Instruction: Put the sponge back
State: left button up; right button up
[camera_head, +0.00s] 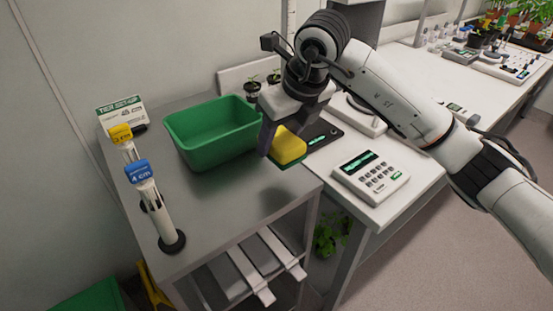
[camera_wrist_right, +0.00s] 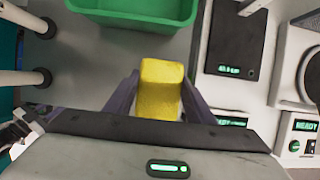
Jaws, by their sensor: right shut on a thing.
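The yellow sponge (camera_head: 287,145) has a dark green underside. It is between the fingers of my right gripper (camera_head: 283,146), near the right edge of the grey cart top (camera_head: 215,205). In the right wrist view the sponge (camera_wrist_right: 160,88) shows between the two fingers of the right gripper (camera_wrist_right: 155,98), which is shut on it. In the head view it is just right of the green bin (camera_head: 205,155). I cannot tell whether its underside touches the cart top. My left gripper is not in view.
Two upright posts with a yellow tag (camera_head: 120,132) and a blue tag (camera_head: 138,172) stand on the cart's left. A sign (camera_head: 121,111) stands behind them. The white bench at right holds a keypad device (camera_head: 370,176) and a dark scale (camera_head: 324,136). The cart's front top is clear.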

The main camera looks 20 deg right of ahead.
aim_at(289, 144)
notch_tip(289, 144, down, 2)
jog(key=shift+s+f, duration=0.15)
jog(key=shift+f, duration=2.2)
jog(key=o, duration=0.9)
jog(key=shift+o, duration=0.2)
jog(key=shift+r, duration=0.5)
jog(key=v, duration=1.1)
jog(key=shift+s+r, duration=0.1)
jog(key=shift+s, duration=0.1)
